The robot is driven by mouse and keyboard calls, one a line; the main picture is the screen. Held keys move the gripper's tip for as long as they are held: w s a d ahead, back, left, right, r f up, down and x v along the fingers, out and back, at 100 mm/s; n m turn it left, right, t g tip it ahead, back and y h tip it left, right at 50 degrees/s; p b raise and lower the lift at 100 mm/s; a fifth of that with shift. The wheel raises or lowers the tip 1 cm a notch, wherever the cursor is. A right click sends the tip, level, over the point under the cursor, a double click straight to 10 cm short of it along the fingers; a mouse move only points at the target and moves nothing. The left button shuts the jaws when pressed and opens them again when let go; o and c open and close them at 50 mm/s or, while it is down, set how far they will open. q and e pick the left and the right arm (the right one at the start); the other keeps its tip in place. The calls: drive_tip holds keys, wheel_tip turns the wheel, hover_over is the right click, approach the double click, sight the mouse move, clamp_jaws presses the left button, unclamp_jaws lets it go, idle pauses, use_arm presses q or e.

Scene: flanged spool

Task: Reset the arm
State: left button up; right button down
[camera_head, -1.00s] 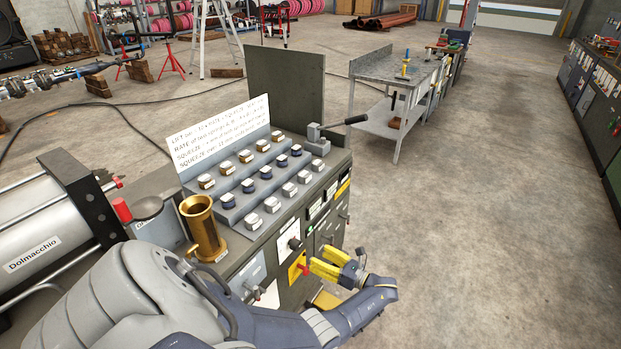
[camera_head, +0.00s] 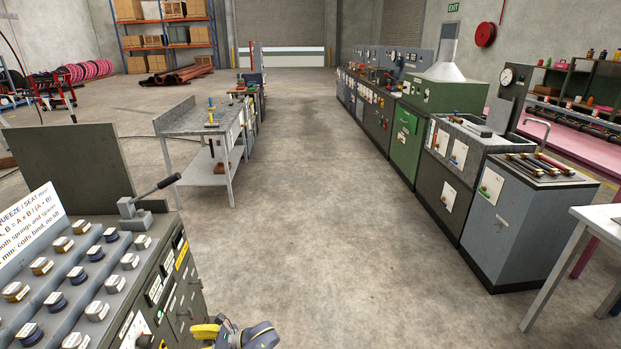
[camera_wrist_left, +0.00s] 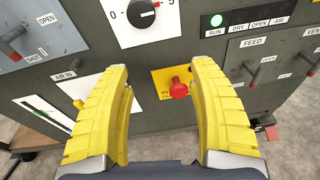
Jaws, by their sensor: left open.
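My left gripper (camera_wrist_left: 163,115) is open and empty in the left wrist view, its two yellow fingers well apart. A red knob (camera_wrist_left: 179,89) on a yellow plate of the dark cabinet front shows between the fingers, apart from them. In the head view, part of the left gripper (camera_head: 212,329) and wrist shows at the bottom edge, beside the front of the control cabinet (camera_head: 180,268). My right gripper is in neither view.
The cabinet top bears a stepped rack of knobs (camera_head: 87,272) and a lever (camera_head: 152,196). A metal workbench (camera_head: 205,118) stands beyond. A row of machines (camera_head: 470,180) and a white table (camera_head: 590,222) line the right. The floor between is clear.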

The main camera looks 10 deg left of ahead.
use_arm(q)
drive_tip(key=w+d+f+n+t+h, duration=0.3)
drive_tip(key=f+h, duration=0.2)
drive_tip(key=f, duration=0.6)
drive_tip(key=s+d+f+n+t+h, duration=0.2)
drive_tip(key=s+d+f+n+h, duration=0.25)
drive_tip(key=f, duration=0.55)
drive_tip(key=s+d+f+n+t+h, duration=0.1)
drive_tip(key=s+d+f+n+h, duration=0.15)
drive_tip(key=s+d+f, duration=0.45)
drive_tip(key=s+d+f+n+h, duration=0.1)
drive_tip(key=s+f, duration=0.3)
drive_tip(key=s, duration=0.9)
drive_tip(key=s+d+f+n+g+h, duration=0.1)
drive_tip(key=s+f, duration=0.3)
drive_tip(key=s, duration=1)
drive_tip(key=s+d+f+n+h, duration=0.1)
drive_tip(key=s+f, duration=0.3)
drive_tip(key=s, duration=0.9)
drive_tip(key=shift+s+d+f+g+h, duration=0.15)
drive_tip(key=shift+d+f+g+h, duration=0.25)
drive_tip(key=shift+d, duration=0.15)
